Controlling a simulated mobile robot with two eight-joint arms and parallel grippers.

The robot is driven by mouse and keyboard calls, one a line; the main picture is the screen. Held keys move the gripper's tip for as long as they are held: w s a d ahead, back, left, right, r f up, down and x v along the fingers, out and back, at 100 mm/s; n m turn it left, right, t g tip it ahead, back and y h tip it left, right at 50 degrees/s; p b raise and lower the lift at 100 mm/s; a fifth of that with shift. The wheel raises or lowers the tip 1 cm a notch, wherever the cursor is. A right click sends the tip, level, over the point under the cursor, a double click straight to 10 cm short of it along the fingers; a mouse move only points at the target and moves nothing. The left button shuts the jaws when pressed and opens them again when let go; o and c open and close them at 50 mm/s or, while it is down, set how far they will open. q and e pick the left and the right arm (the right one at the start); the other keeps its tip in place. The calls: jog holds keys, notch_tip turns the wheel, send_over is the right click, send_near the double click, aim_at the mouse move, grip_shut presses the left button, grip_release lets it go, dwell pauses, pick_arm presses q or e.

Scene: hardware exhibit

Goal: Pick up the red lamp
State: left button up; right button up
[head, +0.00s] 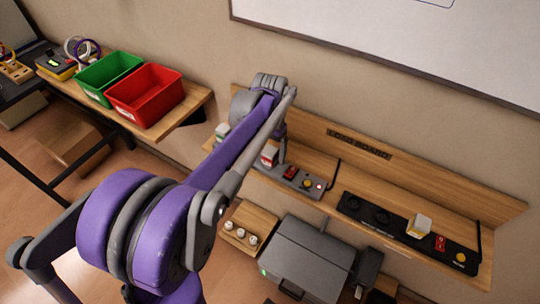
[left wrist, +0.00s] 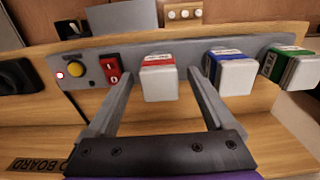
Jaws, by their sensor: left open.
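The red lamp (left wrist: 158,80) is a white block with a red band, standing on a grey panel. It shows in the left wrist view between the two fingers of my left gripper (left wrist: 159,73). The gripper is open, with a finger on either side of the lamp; I cannot tell whether they touch it. In the head view the red lamp (head: 269,156) is partly covered by my left gripper (head: 282,150). My right gripper is not in view.
A blue-banded lamp (left wrist: 231,72) and a green-banded lamp (left wrist: 291,66) stand in the same row. A red switch (left wrist: 110,74) and yellow button (left wrist: 76,65) are on the other side. A black panel (head: 385,222) lies further right; a red bin (head: 146,97) stands left.

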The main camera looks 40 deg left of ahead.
aim_at(270, 150)
pick_arm(q)
jog(key=shift+f, duration=0.1)
jog(key=shift+c, duration=0.3)
grip_shut()
notch_tip(270, 150, up, 10)
jog(key=shift+r+p, duration=0.1)
jog(key=shift+p, duration=0.3)
dwell(0.3)
